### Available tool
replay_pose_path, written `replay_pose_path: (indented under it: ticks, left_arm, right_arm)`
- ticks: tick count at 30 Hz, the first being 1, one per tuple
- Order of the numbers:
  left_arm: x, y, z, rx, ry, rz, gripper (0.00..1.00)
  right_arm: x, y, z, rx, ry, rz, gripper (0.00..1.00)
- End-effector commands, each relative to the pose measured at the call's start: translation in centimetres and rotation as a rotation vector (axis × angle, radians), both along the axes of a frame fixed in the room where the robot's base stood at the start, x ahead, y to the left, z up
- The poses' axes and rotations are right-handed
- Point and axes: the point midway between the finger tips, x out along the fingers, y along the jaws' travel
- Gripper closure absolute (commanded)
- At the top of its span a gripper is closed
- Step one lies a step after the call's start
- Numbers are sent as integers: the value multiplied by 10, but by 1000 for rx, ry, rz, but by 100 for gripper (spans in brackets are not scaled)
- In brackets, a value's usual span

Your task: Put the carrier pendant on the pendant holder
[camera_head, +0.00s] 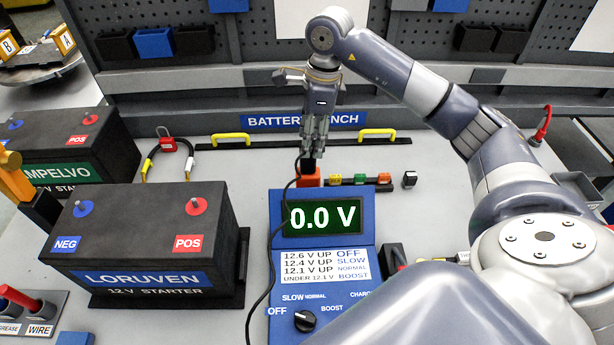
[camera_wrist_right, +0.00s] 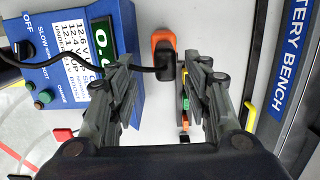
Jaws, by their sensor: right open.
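A black corded piece (camera_head: 309,163), which looks like the carrier pendant, stands upright at a small orange block (camera_head: 308,178) behind the blue charger. In the right wrist view the black piece (camera_wrist_right: 167,68) overlaps the orange block (camera_wrist_right: 163,42), and its cable runs left across the charger. I cannot tell whether the orange block is the pendant holder or part of the pendant. My right gripper (camera_head: 315,138) points down just above the black piece. In the wrist view its open fingers (camera_wrist_right: 157,72) lie either side of it, without visible contact. My left gripper is not in view.
The blue charger (camera_head: 322,258) reading 0.0 V stands in front. The LORUVEN battery (camera_head: 140,240) is left, with another battery (camera_head: 75,150) behind it. Small coloured blocks (camera_head: 360,179) line up right of the orange block. Yellow handles (camera_head: 378,133) lie behind.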

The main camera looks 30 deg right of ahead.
Motion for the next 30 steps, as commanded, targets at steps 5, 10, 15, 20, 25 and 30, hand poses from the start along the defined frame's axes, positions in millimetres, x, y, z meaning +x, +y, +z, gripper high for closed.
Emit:
replay_pose_path:
  ticks: [5,10,15,20,25,30]
  left_arm:
    - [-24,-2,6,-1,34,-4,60]
    - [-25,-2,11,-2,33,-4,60]
    - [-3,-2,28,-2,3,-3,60]
    - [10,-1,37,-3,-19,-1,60]
    - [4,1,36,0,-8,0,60]
    - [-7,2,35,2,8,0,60]
  right_arm:
    - [2,3,-23,2,3,-1,55]
    - [3,4,-32,3,2,-1,55]
    - [9,6,-50,5,4,0,55]
    - [12,8,-73,5,2,-1,55]
    - [13,8,-80,3,-2,-1,55]
    - [13,8,-81,3,-2,-1,59]
